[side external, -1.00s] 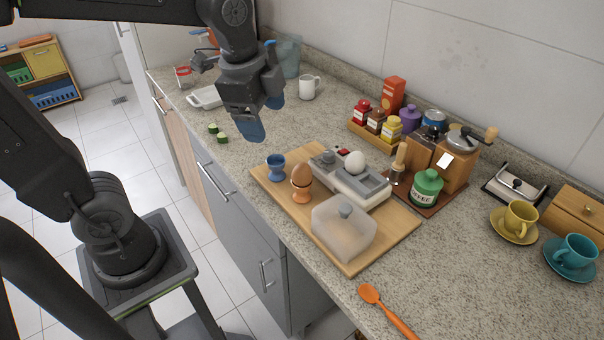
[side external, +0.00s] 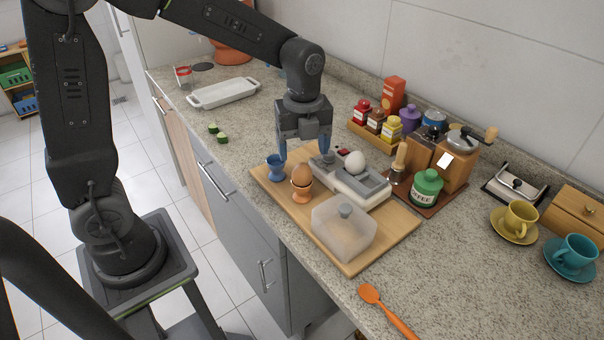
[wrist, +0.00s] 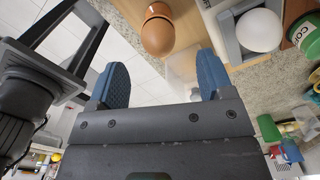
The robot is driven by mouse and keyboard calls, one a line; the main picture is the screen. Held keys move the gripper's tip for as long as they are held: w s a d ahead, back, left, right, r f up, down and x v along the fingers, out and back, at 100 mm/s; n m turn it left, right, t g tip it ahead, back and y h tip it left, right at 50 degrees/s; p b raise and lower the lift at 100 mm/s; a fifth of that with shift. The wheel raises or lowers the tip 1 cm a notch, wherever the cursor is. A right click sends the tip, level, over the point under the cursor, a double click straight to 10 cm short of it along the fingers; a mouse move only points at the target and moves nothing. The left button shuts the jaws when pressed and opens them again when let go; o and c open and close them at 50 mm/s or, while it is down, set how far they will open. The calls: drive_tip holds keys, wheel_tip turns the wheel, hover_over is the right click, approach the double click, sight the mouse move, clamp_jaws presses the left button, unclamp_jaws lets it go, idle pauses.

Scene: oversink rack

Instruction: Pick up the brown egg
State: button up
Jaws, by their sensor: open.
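The brown egg (side external: 301,174) stands upright in an orange egg cup (side external: 301,193) on the wooden board (side external: 270,188). In the wrist view the brown egg (wrist: 158,34) is ahead of the fingertips, near the top centre. My gripper (side external: 303,150) is open and empty, pointing down above the board, slightly above and behind the egg. In the wrist view its blue fingers (wrist: 163,75) are apart with nothing between them.
A blue egg cup (side external: 275,168) stands left of the egg. A grey egg cooker (side external: 345,183) holding a white egg (side external: 355,162) is at its right. A clear lid (side external: 343,230) lies in front. Several jars (side external: 385,122) and a coffee grinder (side external: 457,165) stand farther right.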

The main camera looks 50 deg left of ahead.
sight(302, 164)
drive_tip(key=shift+s+f, duration=0.2)
drive_tip(key=shift+f, duration=3.05)
drive_tip(key=c, duration=1)
